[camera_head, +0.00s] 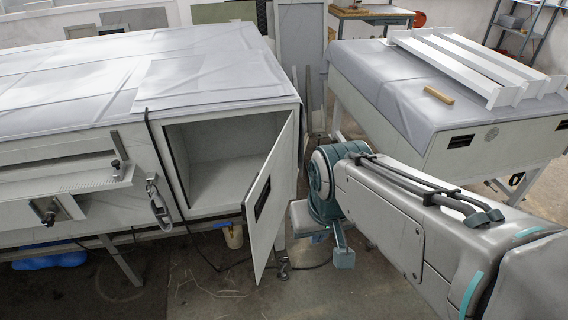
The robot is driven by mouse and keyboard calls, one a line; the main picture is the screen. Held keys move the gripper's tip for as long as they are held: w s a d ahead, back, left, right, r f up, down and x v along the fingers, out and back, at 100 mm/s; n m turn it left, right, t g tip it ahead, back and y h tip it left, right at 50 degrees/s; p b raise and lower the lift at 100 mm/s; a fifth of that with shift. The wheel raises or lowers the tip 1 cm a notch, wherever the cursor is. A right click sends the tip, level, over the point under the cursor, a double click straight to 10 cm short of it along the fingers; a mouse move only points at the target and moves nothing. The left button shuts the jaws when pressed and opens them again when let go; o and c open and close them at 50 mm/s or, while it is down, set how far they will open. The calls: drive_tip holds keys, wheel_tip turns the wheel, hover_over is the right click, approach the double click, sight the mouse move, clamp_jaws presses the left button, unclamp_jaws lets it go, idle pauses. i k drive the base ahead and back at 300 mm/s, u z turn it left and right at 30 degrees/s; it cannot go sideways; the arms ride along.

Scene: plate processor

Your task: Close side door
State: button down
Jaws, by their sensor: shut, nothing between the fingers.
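The side door (270,190) is a pale panel with a dark handle slot (262,199). It stands ajar on the cabinet (225,206), with its free lower edge swung out towards me. The compartment (215,150) behind it is visible and looks empty. My gripper (343,258) is shut and empty, low to the right of the door, with a visible gap between them. My arm reaches in from the right side of the view.
A second covered table (385,95) with metal profiles (460,65) and a wooden piece (439,95) stands at the right. A clamp (158,203) hangs at the cabinet's front. Cables lie on the floor (215,285) below; floor in front is mostly clear.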

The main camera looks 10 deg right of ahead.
sight(264, 204)
drive_tip(key=i, duration=0.45)
drive_tip(key=z, duration=0.75)
drive_tip(key=k, duration=0.75)
drive_tip(key=u, duration=0.2)
